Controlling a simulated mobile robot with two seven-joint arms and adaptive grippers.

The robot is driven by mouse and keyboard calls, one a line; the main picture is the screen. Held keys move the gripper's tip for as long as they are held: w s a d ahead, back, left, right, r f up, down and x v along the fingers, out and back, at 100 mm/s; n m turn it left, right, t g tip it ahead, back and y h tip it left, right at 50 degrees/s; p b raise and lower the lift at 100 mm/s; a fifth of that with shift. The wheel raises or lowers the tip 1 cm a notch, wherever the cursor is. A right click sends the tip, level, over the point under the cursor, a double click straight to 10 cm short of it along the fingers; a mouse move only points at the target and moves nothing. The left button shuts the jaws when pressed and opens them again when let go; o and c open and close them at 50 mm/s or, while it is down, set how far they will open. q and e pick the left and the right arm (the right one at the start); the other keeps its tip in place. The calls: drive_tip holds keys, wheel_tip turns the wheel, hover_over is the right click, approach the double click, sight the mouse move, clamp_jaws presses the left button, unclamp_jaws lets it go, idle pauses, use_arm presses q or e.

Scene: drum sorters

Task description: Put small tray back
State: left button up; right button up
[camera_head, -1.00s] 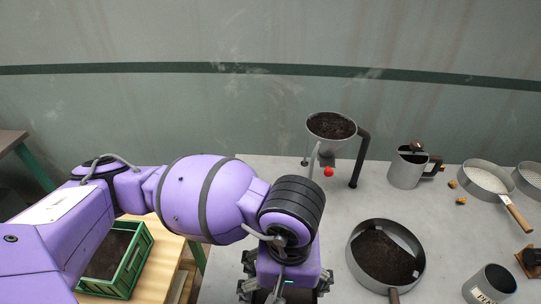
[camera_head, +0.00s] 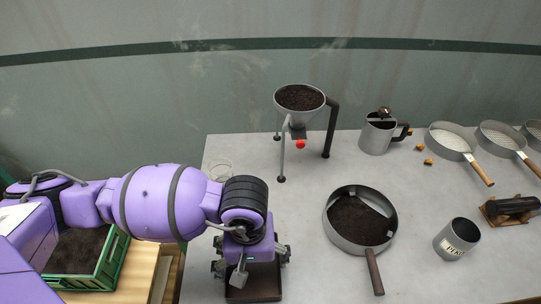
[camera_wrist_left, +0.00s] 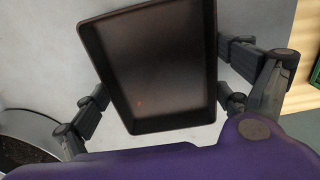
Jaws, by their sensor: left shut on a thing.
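The small tray is a dark brown, shallow rectangular tray (camera_head: 258,286). In the head view it shows below my left gripper (camera_head: 251,264), over the near left part of the grey table. In the left wrist view the empty tray (camera_wrist_left: 158,65) fills the middle, with fingers of my left gripper (camera_wrist_left: 163,83) on both of its sides. The gripper is shut on the tray. I cannot tell whether the tray touches the table. My right gripper is not in view.
On the grey table (camera_head: 300,225) stand a soil-filled funnel on a stand (camera_head: 301,99), a round pan of soil (camera_head: 358,219), a metal jug (camera_head: 377,135), a labelled cup (camera_head: 456,240) and several sieves (camera_head: 451,138). A green crate of soil (camera_head: 113,262) is at left.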

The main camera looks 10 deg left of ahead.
sight(254, 268)
use_arm(q)
drive_tip(key=shift+f, duration=0.25)
drive_tip(key=o, duration=0.9)
drive_tip(key=shift+r, duration=0.1)
drive_tip(key=shift+o, duration=0.2)
wheel_tip(254, 268, up, 12)
drive_tip(key=shift+r, duration=0.25)
